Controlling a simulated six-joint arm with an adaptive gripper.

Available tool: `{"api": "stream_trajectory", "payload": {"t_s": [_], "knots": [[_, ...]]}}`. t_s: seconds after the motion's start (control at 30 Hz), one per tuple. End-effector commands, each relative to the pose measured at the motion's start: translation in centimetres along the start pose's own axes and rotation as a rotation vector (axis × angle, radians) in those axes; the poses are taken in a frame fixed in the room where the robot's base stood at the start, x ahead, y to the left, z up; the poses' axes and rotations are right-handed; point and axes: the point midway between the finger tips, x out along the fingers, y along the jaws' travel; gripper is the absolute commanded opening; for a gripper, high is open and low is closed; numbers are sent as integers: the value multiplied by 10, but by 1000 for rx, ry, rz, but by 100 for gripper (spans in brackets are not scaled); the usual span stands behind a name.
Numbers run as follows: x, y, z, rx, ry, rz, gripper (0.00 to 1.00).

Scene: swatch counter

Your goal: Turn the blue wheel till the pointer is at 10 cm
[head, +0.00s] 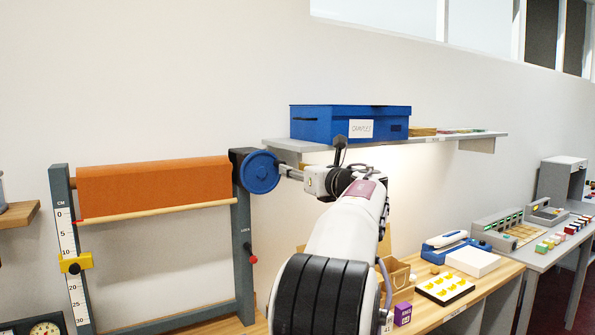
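The blue wheel (259,172) sits at the upper right of a grey roller frame, beside a roll of orange cloth (150,187). My gripper (286,172) is at the wheel's right edge, its fingers pointing left. I cannot tell whether it touches or grips the wheel, or how far the fingers are apart. A white centimetre scale (68,240) runs down the left post. A small red pointer (80,221) shows at the left end of the wooden bar (160,208), a little below the 0 mark. A yellow slider (76,263) with a black knob sits lower on the scale.
A red-knobbed lock lever (252,259) is on the right post. A shelf with a blue box (350,123) is above and right of my gripper. A workbench (480,285) holds a tray of yellow pieces (444,288) and a purple box (402,313). A dial (45,328) is lower left.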

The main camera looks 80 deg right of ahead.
Motion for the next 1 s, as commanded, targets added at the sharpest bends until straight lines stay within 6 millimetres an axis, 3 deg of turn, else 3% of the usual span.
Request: {"api": "stream_trajectory", "payload": {"t_s": [0.7, 1.0], "knots": [[60, 0, 0, 0, -1, 1, 33], [73, 0, 0, 2, -1, 0, 33]]}}
